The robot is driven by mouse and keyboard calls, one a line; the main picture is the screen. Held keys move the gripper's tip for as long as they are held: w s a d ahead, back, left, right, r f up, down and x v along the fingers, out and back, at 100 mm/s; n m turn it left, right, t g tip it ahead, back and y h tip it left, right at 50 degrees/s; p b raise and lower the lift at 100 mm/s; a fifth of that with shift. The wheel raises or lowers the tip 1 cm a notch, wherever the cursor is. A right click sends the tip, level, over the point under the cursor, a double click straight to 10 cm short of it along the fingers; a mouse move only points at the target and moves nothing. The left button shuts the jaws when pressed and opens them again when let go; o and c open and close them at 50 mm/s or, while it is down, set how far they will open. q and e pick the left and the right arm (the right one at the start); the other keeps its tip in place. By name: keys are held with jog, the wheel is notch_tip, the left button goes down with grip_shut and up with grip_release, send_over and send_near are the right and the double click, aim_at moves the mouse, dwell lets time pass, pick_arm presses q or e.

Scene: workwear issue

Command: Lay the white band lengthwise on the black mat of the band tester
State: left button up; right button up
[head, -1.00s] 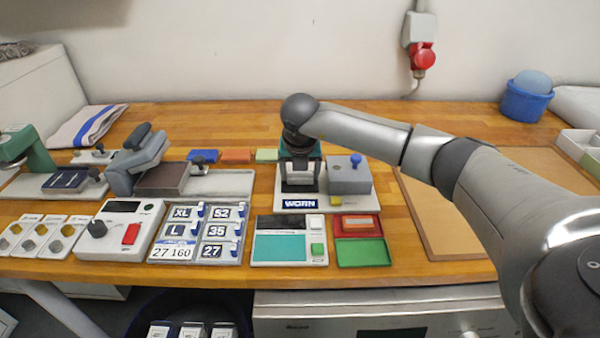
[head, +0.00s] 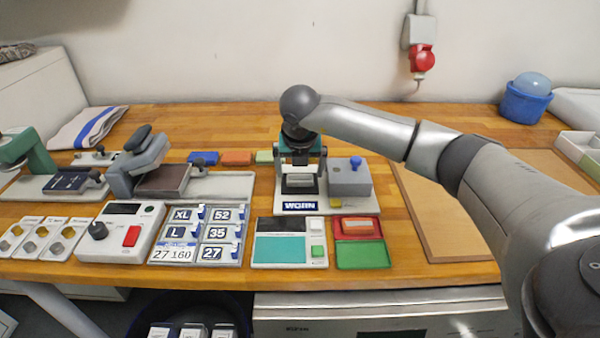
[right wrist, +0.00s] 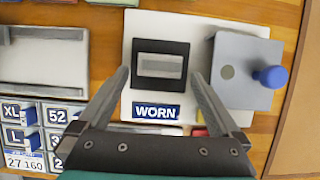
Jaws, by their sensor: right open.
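The band tester (head: 330,208) is a pale base plate with a "WORN" sign (right wrist: 157,111) at its front and a grey block with a blue knob (head: 355,162). Its black mat (right wrist: 160,45) shows in the right wrist view. The white band (right wrist: 160,66), a pale flat strip, lies across the middle of the mat, with black showing around it. My right gripper (right wrist: 160,73) is open over the tester, its fingers apart on either side of the mat and clear of the band. In the head view the right gripper (head: 300,185) stands above the tester. My left gripper is out of view.
In front of the tester are a teal-screened device (head: 281,248), a red tray (head: 343,234) and a green tray (head: 363,255). Size tiles (head: 215,232) lie to the left. A brown board (head: 440,215) lies to the right. The wooden bench behind is mostly clear.

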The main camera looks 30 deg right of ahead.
jog(key=v, duration=0.9)
jog(key=shift+r+p, duration=0.3)
jog(key=shift+p, duration=0.05)
jog(key=shift+s, duration=0.1)
